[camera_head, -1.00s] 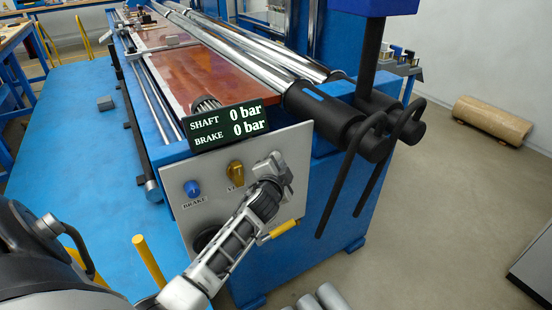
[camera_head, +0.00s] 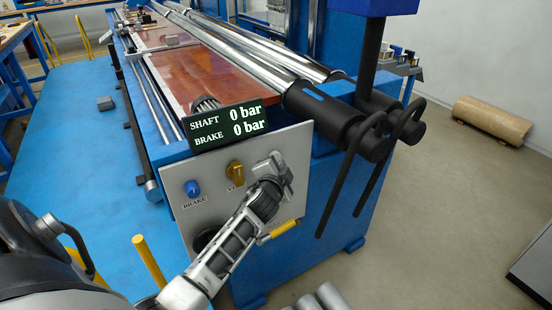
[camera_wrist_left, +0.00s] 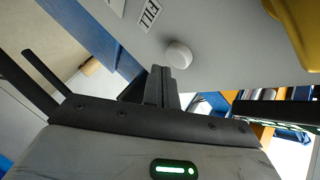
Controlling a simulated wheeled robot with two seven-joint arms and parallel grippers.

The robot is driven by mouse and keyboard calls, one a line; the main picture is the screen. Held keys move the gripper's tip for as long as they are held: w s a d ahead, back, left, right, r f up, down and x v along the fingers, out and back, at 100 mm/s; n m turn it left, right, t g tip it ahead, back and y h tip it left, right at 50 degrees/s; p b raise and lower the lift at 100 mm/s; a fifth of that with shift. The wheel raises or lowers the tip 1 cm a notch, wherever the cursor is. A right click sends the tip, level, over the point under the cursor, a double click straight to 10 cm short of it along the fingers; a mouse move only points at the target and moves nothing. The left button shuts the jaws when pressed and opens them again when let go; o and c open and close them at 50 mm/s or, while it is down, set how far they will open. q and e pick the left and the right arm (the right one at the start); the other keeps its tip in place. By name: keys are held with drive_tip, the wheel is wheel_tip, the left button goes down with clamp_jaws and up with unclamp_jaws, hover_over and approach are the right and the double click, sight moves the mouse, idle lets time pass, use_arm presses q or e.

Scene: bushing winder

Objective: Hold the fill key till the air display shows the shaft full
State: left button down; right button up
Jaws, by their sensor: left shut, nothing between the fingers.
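The air display (camera_head: 227,125) reads SHAFT 0 bar and BRAKE 0 bar. It stands at the top edge of the grey control panel (camera_head: 180,218). In the left wrist view, a white round key (camera_wrist_left: 178,54) sits on the panel beside the FILL label (camera_wrist_left: 149,15). My left gripper (camera_head: 283,165) is at the panel's right part and hides that key in the head view. In the left wrist view its fingers (camera_wrist_left: 160,72) are shut and empty, tips close to the white key; I cannot tell if they touch it. My right gripper is not in view.
A yellow knob (camera_head: 236,173) and a blue BRAKE knob (camera_head: 192,188) are left of my gripper. A yellow handle (camera_head: 284,229) is below it. Black shaft ends (camera_head: 325,112) and bent black bars (camera_head: 345,180) stand to the right. The floor at the right is mostly clear.

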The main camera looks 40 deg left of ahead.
use_arm(q)
drive_tip(key=shift+a, duration=0.1)
idle(0.6)
drive_tip(key=shift+w+a, duration=0.15)
drive_tip(key=shift+a, duration=0.2)
drive_tip(key=shift+w+a, duration=0.15)
drive_tip(key=shift+a, duration=0.3)
idle(2.2)
drive_tip(key=shift+d, duration=0.1)
idle(3.2)
drive_tip(key=shift+s+d, duration=0.35)
drive_tip(key=shift+d, duration=0.4)
